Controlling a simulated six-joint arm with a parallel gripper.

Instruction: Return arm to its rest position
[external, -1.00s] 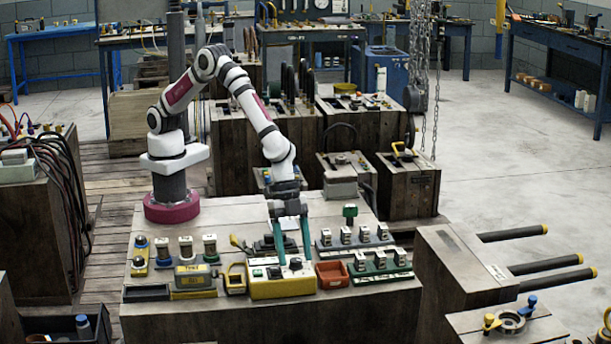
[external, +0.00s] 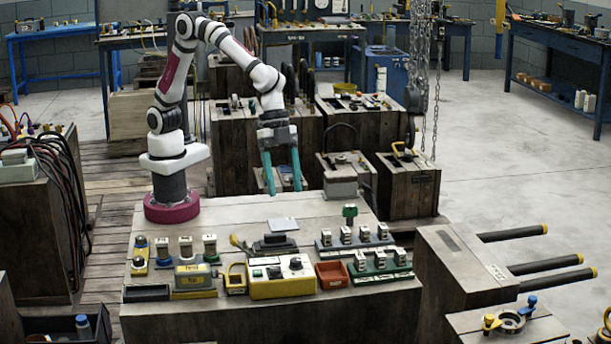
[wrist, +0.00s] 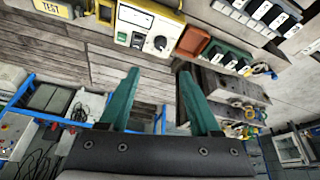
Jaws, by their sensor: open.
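My gripper (external: 283,192) is open and empty, with its teal fingers pointing down, raised well above the back part of the wooden bench top (external: 235,212). In the wrist view my gripper (wrist: 158,75) shows its two fingers apart with nothing between them. The arm stands on a dark red round base at the bench's left. A yellow control box (external: 283,284) with a black knob sits at the front of the bench, clear of the fingers; it also shows at the top of the wrist view (wrist: 148,28).
An orange-red bin (external: 332,275) sits right of the box. Rails with several small blocks (external: 382,262) stand further right. A yellow TEST block (external: 194,278) and several jars are at left. A hanging chain hook (external: 414,100) is behind right. The bench's back middle is mostly bare.

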